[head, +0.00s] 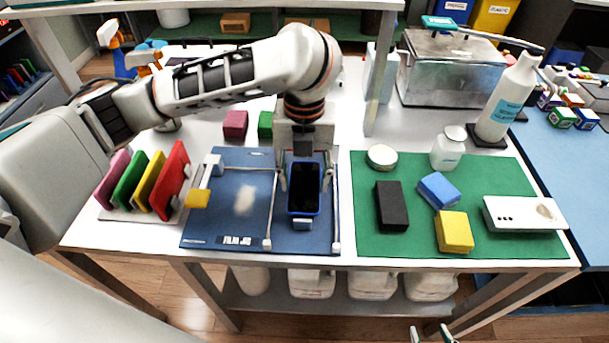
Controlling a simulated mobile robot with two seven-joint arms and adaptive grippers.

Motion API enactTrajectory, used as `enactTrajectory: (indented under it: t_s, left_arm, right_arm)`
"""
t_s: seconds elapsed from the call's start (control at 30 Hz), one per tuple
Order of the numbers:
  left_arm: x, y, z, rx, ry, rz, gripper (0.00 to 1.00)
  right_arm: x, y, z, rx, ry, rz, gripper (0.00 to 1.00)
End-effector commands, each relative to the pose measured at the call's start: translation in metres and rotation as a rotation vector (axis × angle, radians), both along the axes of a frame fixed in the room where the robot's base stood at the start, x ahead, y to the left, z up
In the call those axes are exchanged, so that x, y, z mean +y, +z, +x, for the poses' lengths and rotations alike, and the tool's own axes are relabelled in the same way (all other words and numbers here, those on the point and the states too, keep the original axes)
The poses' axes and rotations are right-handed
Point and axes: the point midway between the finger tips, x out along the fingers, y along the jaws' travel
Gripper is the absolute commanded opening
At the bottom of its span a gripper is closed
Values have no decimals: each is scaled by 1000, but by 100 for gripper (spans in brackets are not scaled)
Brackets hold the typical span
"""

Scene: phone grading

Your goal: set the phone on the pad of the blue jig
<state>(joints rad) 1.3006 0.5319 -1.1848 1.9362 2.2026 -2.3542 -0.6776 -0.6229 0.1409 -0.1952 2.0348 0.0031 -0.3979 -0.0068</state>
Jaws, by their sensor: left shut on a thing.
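A dark phone (304,189) with a blue edge is upright in the picture, over the right part of the blue jig (225,226). My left gripper (303,178) points down with its fingers on both sides of the phone and is shut on it. I cannot tell whether the phone touches the jig. A small pale block (302,224) shows just below its lower end. The jig has a pale blurred patch (244,200) on its left part and thin rails around its middle. My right gripper (430,335) barely shows at the bottom edge, its tips apart and empty.
Left of the jig stands a rack with coloured panels (172,175). To the right, a green mat (375,243) holds a black block (391,206), a blue block (438,190), a yellow block (454,232) and a white device (524,214). A tall bottle (507,98) stands behind.

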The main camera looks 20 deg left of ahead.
Motion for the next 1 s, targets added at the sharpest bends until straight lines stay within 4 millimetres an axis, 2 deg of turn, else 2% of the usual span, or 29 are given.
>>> enactTrajectory:
  t_s: [1.0]
  left_arm:
    - [0,0,0,1,-1,0,20]
  right_arm:
    - [0,17,6,-18,1,0,40]
